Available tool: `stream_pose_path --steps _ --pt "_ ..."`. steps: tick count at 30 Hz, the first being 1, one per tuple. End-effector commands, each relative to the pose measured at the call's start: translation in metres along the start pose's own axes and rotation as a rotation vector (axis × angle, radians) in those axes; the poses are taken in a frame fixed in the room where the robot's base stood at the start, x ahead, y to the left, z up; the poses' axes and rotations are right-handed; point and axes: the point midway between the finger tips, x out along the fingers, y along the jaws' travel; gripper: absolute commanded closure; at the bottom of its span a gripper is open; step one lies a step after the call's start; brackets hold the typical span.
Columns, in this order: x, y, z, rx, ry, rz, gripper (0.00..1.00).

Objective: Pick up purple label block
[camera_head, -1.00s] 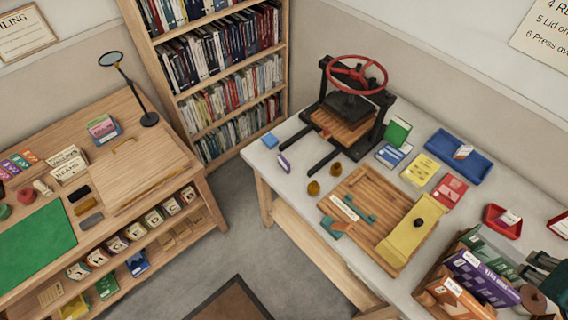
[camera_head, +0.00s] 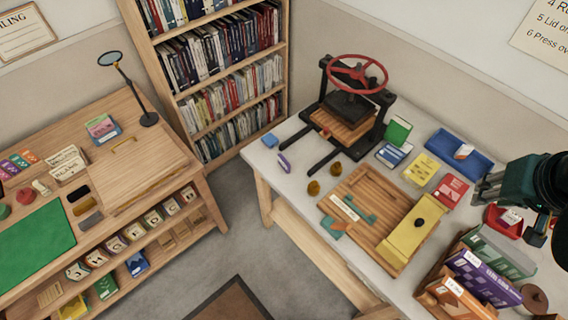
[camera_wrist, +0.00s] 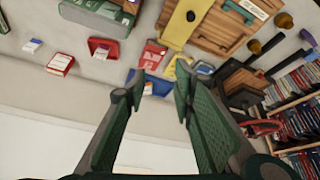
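A small purple block (camera_head: 284,162) with a pale label face stands near the far left corner of the white table, beside a blue block (camera_head: 270,141). My gripper (camera_head: 480,192) is above the right side of the table, far from the purple block. In the wrist view my gripper's fingers (camera_wrist: 158,82) are spread apart with nothing between them.
A black press with a red wheel (camera_head: 357,72) stands behind the purple block. Two brass pieces (camera_head: 336,169) and a wooden board (camera_head: 372,210) lie in front. Books, a blue tray (camera_head: 476,170), a red tray (camera_head: 500,229) and upright boxes (camera_head: 490,281) crowd the right side.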

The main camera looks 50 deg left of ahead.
Motion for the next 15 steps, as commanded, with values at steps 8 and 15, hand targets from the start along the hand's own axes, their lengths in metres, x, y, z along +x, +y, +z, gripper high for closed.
stream_pose_path --steps 8,15 --pt "0.027 -0.053 -0.034 -0.123 -0.051 -0.047 0.74" --pt "0.051 -0.104 -0.057 -0.228 -0.094 -0.084 0.74"
